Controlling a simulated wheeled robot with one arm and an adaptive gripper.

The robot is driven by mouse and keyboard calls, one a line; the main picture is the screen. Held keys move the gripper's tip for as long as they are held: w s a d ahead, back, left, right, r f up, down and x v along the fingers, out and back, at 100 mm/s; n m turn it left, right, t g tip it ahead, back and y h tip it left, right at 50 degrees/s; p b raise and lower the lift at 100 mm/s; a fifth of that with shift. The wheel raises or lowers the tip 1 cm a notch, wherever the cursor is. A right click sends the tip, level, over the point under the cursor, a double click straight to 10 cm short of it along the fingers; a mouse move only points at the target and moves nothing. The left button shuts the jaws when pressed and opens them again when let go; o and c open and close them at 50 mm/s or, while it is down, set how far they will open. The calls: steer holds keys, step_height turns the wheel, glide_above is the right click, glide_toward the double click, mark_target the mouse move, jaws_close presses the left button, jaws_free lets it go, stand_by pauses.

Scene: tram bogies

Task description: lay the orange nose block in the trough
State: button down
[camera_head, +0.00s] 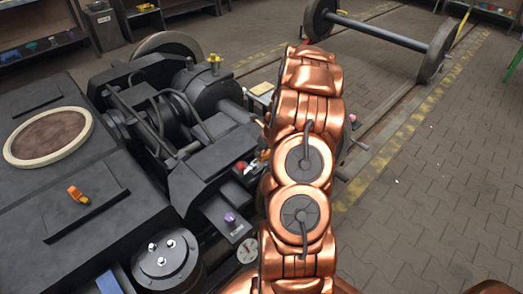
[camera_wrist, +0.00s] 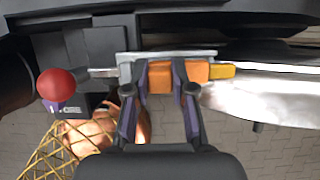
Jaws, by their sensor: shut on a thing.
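In the wrist view, my gripper (camera_wrist: 161,72) has its two purple-padded fingers at the orange nose block (camera_wrist: 196,72). The gripper is shut on the block. Orange shows between the fingers and to the right of the right finger, with a yellower end (camera_wrist: 222,71) furthest right. A light grey metal edge (camera_wrist: 165,54), seemingly the trough's, runs right behind the block. I cannot tell whether the block rests in it or is just above it. In the head view my own copper arm hides the gripper and most of this spot.
A red ball knob (camera_wrist: 56,84) stands left of the fingers. A bright silver part (camera_wrist: 265,95) lies to the right. In the head view, a dark bogie (camera_head: 130,215) carries an orange lever (camera_head: 78,194), a purple knob (camera_head: 230,218) and a gauge (camera_head: 247,250).

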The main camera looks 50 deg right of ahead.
steer(key=shift+f, duration=0.6)
steer(key=c, duration=0.9)
jaws_free()
steer(key=v, duration=1.2)
